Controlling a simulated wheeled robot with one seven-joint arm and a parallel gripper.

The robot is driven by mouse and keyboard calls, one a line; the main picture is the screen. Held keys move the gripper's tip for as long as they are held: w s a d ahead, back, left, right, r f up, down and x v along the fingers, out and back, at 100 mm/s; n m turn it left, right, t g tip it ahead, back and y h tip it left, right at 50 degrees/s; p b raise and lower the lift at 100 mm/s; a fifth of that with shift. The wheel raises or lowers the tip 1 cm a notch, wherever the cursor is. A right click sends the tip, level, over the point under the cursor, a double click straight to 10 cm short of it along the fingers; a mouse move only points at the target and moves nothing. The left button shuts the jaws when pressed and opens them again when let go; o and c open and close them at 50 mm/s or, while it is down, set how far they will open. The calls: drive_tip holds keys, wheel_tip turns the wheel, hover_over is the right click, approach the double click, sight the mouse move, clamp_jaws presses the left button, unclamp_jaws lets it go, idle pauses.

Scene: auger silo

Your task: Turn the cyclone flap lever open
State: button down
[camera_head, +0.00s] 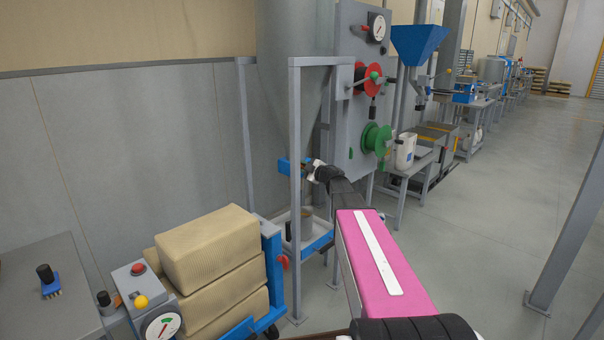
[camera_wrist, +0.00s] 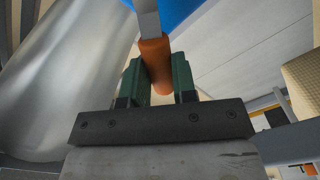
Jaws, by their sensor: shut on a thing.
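In the wrist view my gripper (camera_wrist: 160,85) has its two green-padded fingers closed on the orange grip of a lever (camera_wrist: 155,55). The lever's grey metal bar (camera_wrist: 147,20) runs up from the grip toward a blue part (camera_wrist: 182,10), the likely flap housing. In the head view my pink arm reaches away to my gripper (camera_head: 312,172), which is small beside a blue box-like part (camera_head: 290,167) behind a grey frame post. The lever itself is mostly hidden in the head view. I cannot tell the flap's position.
A grey frame post (camera_head: 295,190) stands just left of my arm. Stacked tan sacks (camera_head: 208,250) sit on a blue cart at the lower left. A grey panel (camera_head: 352,110) with red and green reels stands behind my gripper. Open floor (camera_head: 480,220) lies to the right.

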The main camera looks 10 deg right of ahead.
drive_tip(key=w+d+r+m, duration=0.3)
drive_tip(key=d+m, duration=0.2)
drive_tip(key=m, duration=0.6)
drive_tip(key=shift+w, duration=0.35)
drive_tip(key=shift+d, duration=0.15)
drive_tip(key=c, duration=0.9)
unclamp_jaws()
drive_tip(key=v, duration=1)
drive_tip(key=shift+s+d, duration=0.25)
drive_tip(key=shift+s, duration=0.05)
